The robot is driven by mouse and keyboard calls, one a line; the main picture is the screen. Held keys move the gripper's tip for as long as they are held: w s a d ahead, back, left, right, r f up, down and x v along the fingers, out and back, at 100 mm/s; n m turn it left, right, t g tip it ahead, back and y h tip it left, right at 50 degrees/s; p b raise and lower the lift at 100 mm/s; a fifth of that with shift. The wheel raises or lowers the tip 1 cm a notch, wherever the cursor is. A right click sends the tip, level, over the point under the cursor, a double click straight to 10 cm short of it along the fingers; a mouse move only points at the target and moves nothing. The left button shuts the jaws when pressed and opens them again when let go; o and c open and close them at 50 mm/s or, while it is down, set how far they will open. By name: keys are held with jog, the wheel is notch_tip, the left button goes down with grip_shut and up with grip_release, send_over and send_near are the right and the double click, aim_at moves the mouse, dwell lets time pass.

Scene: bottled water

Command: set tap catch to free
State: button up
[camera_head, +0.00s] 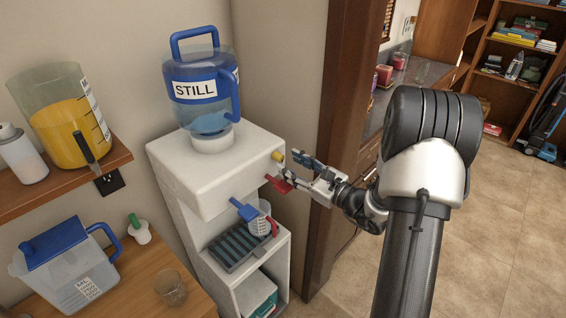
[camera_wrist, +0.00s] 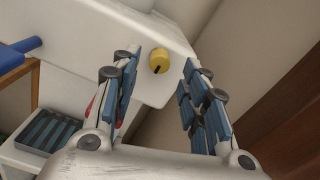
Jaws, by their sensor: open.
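A yellow round knob (camera_head: 277,156) with a dark mark sits on the white dispenser (camera_head: 190,180), near its upper right corner. I take it for the tap catch. In the wrist view the knob (camera_wrist: 159,62) shows between and just beyond the fingertips, not touched as far as I can see. My gripper (camera_head: 297,171) is open and empty, to the right of the knob; both fingers show in the wrist view (camera_wrist: 160,78). A red lever (camera_head: 279,184) sits below the knob, partly behind a finger in the wrist view. A blue tap lever (camera_head: 244,210) is lower left.
A blue bottle marked STILL (camera_head: 205,92) stands on the dispenser. A brown door frame (camera_head: 342,100) rises close to my arm. A blue-lidded jug (camera_head: 75,270) stands on the left table.

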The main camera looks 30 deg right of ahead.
aim_at(282, 159)
jog(key=shift+x, duration=2.05)
jog(key=shift+c, duration=0.2)
grip_shut()
